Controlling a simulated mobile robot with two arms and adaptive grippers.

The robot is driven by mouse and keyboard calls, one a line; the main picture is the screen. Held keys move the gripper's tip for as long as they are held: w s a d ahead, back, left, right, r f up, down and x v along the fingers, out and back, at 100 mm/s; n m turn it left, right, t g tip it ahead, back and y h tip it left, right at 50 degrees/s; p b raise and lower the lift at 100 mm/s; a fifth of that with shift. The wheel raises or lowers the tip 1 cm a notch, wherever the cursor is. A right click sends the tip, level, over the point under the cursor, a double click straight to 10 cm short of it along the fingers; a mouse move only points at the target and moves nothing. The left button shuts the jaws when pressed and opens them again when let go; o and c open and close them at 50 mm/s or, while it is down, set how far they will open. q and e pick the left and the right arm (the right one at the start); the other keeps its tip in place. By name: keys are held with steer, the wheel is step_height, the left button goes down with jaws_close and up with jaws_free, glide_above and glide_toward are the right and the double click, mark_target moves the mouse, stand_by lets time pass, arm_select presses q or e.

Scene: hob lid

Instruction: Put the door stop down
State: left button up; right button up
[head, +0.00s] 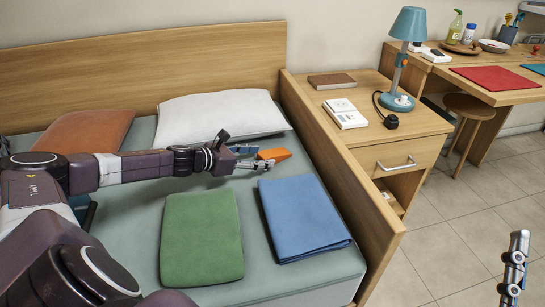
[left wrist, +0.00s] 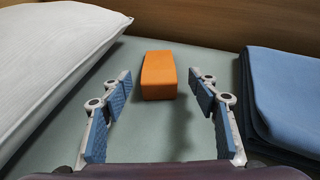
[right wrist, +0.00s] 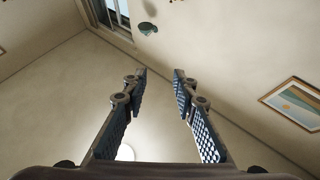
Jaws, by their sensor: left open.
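The orange door stop (head: 275,154) lies on the bed, between the white pillow and the blue folded cloth. In the left wrist view the door stop (left wrist: 159,76) lies ahead of the fingertips, roughly midway between them, with a gap to the fingers. My left gripper (head: 246,157) is open and empty, low over the bed; its fingers also show in the left wrist view (left wrist: 166,87). My right gripper (head: 514,262) is at the lower right of the head view, over the floor. The right wrist view shows its fingers (right wrist: 160,84) apart with nothing between them.
A white pillow (head: 220,115) and an orange pillow (head: 88,131) lie by the headboard. A green folded cloth (head: 201,237) and a blue folded cloth (head: 302,217) lie nearer. The wooden side board (head: 345,178) bounds the bed. A nightstand (head: 413,127) holds a lamp (head: 403,55) and books.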

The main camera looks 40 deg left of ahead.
mark_target(263, 155)
arm_select(q)
steer(key=shift+x, duration=1.55)
steer(key=shift+a, duration=0.1)
arm_select(e)
steer(key=shift+w+f+g, duration=0.35)
steer(key=shift+f, duration=0.25)
steer(key=shift+w+f+g, duration=0.3)
steer(key=shift+f+g, duration=0.05)
steer(key=shift+f, duration=0.2)
arm_select(q)
steer(key=c, duration=1.4)
steer(key=shift+r, duration=0.1)
arm_select(e)
steer(key=shift+s, duration=0.1)
